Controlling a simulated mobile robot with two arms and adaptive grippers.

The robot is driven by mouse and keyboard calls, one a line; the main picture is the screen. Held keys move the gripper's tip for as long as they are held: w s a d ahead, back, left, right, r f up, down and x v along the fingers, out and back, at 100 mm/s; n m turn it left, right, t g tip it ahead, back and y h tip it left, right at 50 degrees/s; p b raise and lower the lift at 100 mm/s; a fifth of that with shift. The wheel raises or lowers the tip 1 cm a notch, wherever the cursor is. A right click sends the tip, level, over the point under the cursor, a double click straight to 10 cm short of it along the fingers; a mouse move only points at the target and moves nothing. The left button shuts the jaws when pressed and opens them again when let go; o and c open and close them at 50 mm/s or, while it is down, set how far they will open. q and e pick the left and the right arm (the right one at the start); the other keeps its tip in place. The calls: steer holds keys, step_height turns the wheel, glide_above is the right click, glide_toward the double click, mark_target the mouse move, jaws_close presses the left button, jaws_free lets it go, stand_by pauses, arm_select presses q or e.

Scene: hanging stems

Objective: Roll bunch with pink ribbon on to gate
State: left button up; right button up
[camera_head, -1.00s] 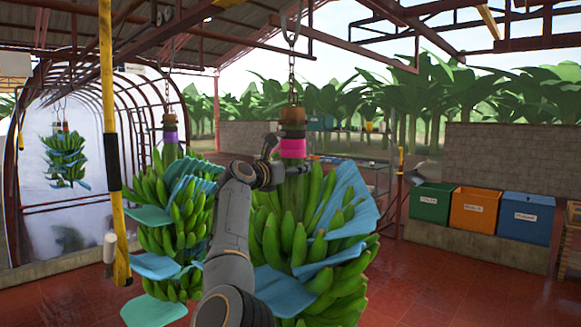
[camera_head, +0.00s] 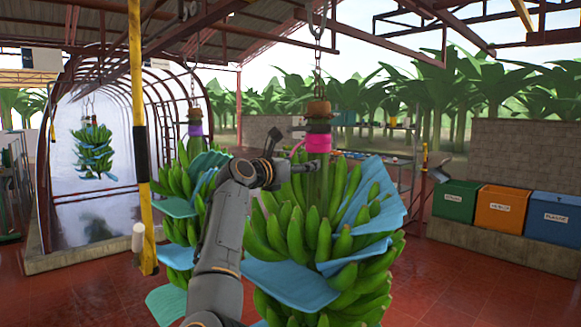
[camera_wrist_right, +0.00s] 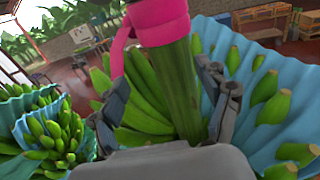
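The bunch with the pink ribbon (camera_head: 318,143) hangs upright from a chain, its green bananas (camera_head: 300,225) layered with blue sheets. In the right wrist view the pink ribbon (camera_wrist_right: 158,18) wraps the green stem (camera_wrist_right: 178,90). My right gripper (camera_head: 284,143) is beside the stem, just below the ribbon's height. In the wrist view its two fingers (camera_wrist_right: 168,95) stand apart, one on each side of the stem, with a visible gap at the left. A metal arched frame (camera_head: 150,75) stands at the left; I cannot tell whether it is the gate. My left gripper is not in view.
A bunch with a purple ribbon (camera_head: 195,129) hangs close at the left. A yellow pole (camera_head: 136,60) with a black section hangs in front of the arch. Another bunch (camera_head: 95,150) hangs inside the arch. Green, orange and blue bins (camera_head: 502,208) stand right. Red floor between is clear.

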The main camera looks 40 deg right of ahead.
mark_target(289, 190)
steer(key=shift+s+a, duration=0.2)
steer(key=shift+a, duration=0.5)
steer(key=shift+s+a, duration=0.25)
steer(key=shift+a, duration=0.45)
steer(key=shift+s+a, duration=0.2)
steer(key=shift+a, duration=0.5)
steer(key=shift+f, duration=0.1)
